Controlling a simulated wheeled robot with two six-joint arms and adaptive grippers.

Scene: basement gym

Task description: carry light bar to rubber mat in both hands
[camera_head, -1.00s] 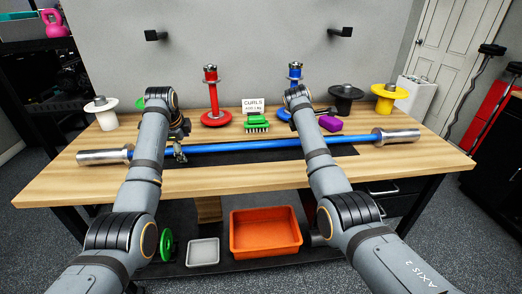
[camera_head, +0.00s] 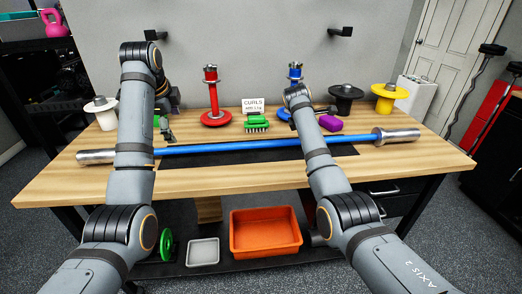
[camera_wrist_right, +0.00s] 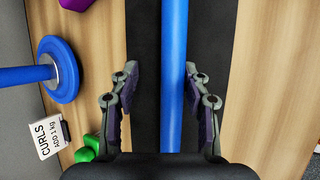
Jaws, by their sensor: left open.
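The light bar (camera_head: 240,145), blue with thick silver ends, lies lengthwise across the workbench. Its middle passes over the black rubber mat (camera_head: 245,157); I cannot tell whether it touches the mat. My left gripper (camera_head: 168,132) is open and empty, apart from the bar and beyond its left part. In the right wrist view, my right gripper (camera_wrist_right: 161,70) is open, with its fingers apart on either side of the blue bar (camera_wrist_right: 174,40) and the mat (camera_wrist_right: 145,120) beneath. In the head view my right arm mostly hides that gripper.
An orange bin (camera_head: 265,232) sits below. The bench front is clear.

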